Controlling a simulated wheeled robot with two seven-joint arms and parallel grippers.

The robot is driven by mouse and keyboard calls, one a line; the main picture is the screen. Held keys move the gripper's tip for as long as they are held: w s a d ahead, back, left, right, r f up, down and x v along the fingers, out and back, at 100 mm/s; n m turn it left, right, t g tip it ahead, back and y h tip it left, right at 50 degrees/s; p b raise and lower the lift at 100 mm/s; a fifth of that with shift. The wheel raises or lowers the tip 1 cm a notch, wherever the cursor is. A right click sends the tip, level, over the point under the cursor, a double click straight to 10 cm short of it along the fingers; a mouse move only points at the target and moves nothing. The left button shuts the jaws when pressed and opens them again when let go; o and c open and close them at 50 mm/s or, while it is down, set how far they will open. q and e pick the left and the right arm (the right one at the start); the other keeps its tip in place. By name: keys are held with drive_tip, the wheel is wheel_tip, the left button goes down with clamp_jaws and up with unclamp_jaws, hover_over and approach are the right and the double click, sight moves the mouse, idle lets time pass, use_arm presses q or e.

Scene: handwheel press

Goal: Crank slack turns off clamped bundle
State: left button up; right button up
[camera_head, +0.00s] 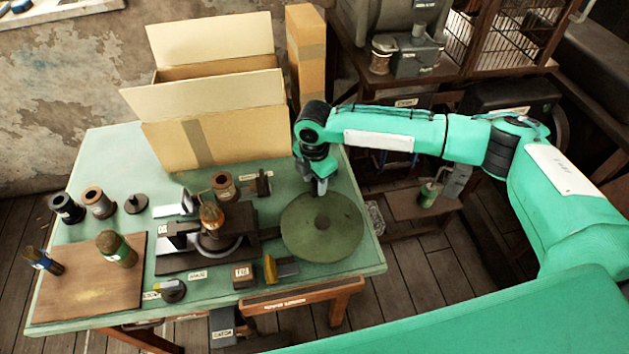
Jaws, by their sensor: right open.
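A dark press (190,259) stands in the middle of the green table. An upright orange-brown bundle (212,217) sits in it, with dark and pale press parts around its foot. A large round green handwheel (335,240) with a dark hub lies to the right of the press, near the table's right side. My right gripper (321,188) points down at the wheel's far rim and is open. Whether its fingertips touch the rim cannot be told. My left gripper is out of view.
A large open cardboard box (220,135) stands behind the press. A brown board (85,288) with two upright rolls lies at the left. Several spools stand at the back left. A small labelled block (243,275) and a yellow-ended tool (271,269) lie near the front edge.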

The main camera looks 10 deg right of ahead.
drive_tip(key=shift+f, duration=1.25)
clamp_jaws()
drive_tip(key=shift+r, duration=0.1)
